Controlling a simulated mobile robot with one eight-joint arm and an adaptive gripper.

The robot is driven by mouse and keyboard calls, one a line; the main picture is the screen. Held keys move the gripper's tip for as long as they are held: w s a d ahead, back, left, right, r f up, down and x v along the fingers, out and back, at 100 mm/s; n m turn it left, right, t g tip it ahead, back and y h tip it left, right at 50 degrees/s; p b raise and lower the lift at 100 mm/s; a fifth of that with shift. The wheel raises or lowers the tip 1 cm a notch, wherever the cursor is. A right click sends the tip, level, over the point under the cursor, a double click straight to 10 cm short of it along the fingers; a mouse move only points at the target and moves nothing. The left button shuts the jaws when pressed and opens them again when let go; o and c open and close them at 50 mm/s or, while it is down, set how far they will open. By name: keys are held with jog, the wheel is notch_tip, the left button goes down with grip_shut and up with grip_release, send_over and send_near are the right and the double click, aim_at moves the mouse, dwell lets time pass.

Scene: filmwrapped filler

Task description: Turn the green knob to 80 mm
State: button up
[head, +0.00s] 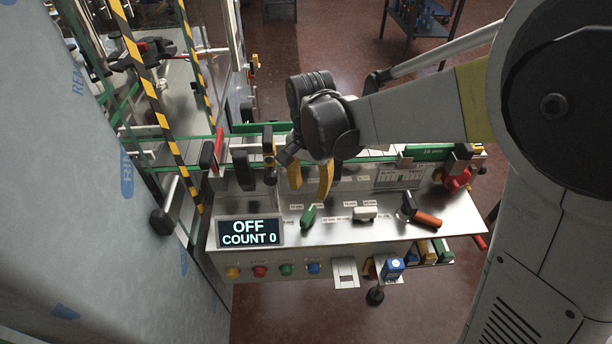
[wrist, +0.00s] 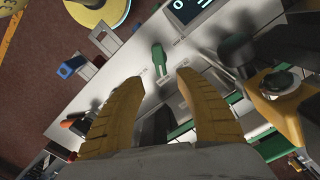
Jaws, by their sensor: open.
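The green knob (head: 308,216) stands on the sloped metal panel (head: 350,236), with small white labels around it. In the wrist view the green knob (wrist: 159,58) lies ahead of the fingertips, between their lines. My gripper (head: 310,192) has two yellow fingers, spread apart and empty, behind and above the green knob. In the wrist view my gripper (wrist: 160,80) is also open, with a clear gap to the knob. The label text is too small to read for certain, so the knob's setting cannot be told.
A display (head: 249,232) reads OFF, COUNT 0. A white knob (head: 365,213) and an orange-handled lever (head: 426,219) sit to the right of the green knob. Coloured buttons (head: 287,269) line the front face. A wrapped stack (head: 110,200) stands at left.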

aim_at(309, 211)
notch_tip(309, 211, down, 11)
jog(key=b, duration=0.3)
jog(key=shift+r, duration=0.15)
jog(key=shift+c, duration=0.2)
grip_shut()
